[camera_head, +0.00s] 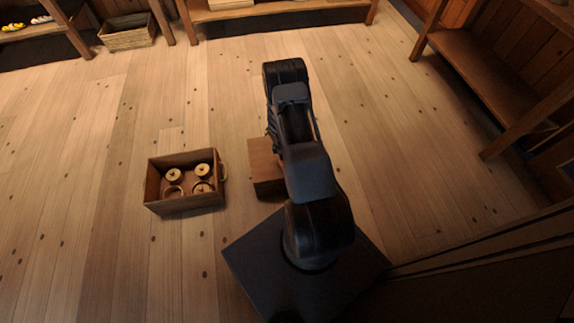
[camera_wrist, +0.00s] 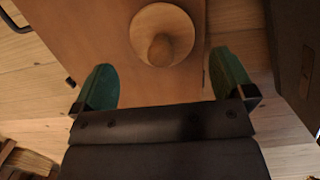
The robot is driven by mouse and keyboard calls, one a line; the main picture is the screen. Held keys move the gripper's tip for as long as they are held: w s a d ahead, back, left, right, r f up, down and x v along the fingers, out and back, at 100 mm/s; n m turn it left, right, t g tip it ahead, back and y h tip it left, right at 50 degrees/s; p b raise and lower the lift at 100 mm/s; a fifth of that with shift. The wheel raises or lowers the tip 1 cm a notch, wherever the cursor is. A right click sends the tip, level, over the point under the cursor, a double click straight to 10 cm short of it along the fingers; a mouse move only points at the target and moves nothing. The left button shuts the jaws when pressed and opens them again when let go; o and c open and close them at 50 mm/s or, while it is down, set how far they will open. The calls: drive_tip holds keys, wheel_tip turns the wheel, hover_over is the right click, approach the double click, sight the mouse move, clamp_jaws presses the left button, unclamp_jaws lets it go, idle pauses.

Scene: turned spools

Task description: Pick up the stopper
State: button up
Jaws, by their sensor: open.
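The stopper (camera_wrist: 162,36) shows in the wrist view as a round, pale wooden disc with a darker knob at its middle. It rests on the flat top of a brown wooden block (camera_wrist: 110,20). My gripper (camera_wrist: 164,82) is open, with one green finger on each side. The stopper lies ahead of the fingertips, roughly centred between them, and nothing is held. In the head view the block (camera_head: 262,168) stands on the floor beside my arm. My arm hides part of the block there, and I cannot make out the stopper or the fingers.
A wooden crate (camera_head: 185,209) with several turned spools (camera_head: 203,170) stands on the floor left of the block. Shelves (camera_head: 270,12) line the back and another shelf (camera_head: 480,75) stands at the right. A basket (camera_head: 128,38) sits at the back left. Open floor lies between.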

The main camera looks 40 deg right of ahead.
drive_tip(key=shift+s+d+f+b, duration=0.15)
drive_tip(key=shift+f+b, duration=0.35)
drive_tip(key=shift+f, duration=0.4)
drive_tip(key=shift+d+f+b, duration=0.15)
drive_tip(key=shift+f+b, duration=0.35)
drive_tip(key=shift+f, duration=0.35)
drive_tip(key=shift+s+d+f+b, duration=0.15)
drive_tip(key=shift+f+b, duration=0.35)
drive_tip(key=shift+f, duration=0.4)
drive_tip(key=shift+w, duration=0.1)
drive_tip(key=shift+r, duration=0.1)
drive_tip(key=c, duration=0.8)
